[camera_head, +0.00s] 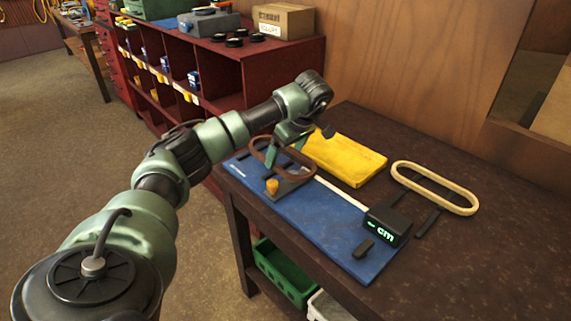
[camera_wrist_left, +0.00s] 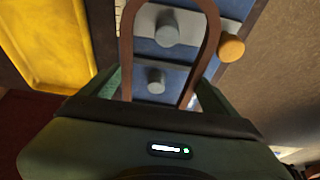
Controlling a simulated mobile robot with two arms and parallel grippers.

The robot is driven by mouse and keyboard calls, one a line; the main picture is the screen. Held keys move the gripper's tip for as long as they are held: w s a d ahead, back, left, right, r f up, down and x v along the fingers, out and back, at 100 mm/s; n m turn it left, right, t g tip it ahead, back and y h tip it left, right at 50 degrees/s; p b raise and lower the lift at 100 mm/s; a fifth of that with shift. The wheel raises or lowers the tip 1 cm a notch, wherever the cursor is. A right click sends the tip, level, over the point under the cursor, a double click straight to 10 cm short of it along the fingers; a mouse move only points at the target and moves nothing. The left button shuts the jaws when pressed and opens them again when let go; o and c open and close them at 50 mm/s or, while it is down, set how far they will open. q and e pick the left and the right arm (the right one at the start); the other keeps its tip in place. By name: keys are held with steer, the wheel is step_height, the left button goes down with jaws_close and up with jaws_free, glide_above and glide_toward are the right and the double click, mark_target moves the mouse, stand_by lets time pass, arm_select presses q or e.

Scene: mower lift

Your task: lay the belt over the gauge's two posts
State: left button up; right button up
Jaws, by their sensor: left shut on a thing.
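My left gripper (camera_head: 286,150) is shut on a brown belt (camera_head: 262,160) and holds it over the far left end of the blue gauge board (camera_head: 312,222). The belt is a long open loop; in the wrist view the loop (camera_wrist_left: 126,45) spans the picture's upper middle. Two grey posts, a farther one (camera_wrist_left: 167,28) and a nearer one (camera_wrist_left: 155,80), appear inside its outline there. I cannot tell whether the belt touches them. An orange knob (camera_wrist_left: 232,47) stands beside the loop; it also shows in the head view (camera_head: 272,187). My right gripper is not in view.
A black box with a green display (camera_head: 387,225) sits at the board's near right end. A yellow pad (camera_head: 345,158) lies behind the board, and a cream loop (camera_head: 434,188) lies right on the table (camera_head: 480,255). A red shelf unit (camera_head: 220,75) stands behind.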

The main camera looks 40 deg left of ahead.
arm_select(q)
step_height(320, 180, down, 4)
steer(key=shift+r, duration=0.2)
steer(key=shift+f, duration=0.3)
steer(key=shift+f, duration=0.1)
steer(key=o, duration=1.2)
steer(key=shift+d+r, duration=0.1)
steer(key=shift+r, duration=0.25)
steer(key=v, duration=1.1)
steer(key=shift+d+r+b, duration=0.1)
steer(key=shift+r+b, duration=0.2)
steer(key=shift+b, duration=0.05)
steer(key=shift+f, duration=0.1)
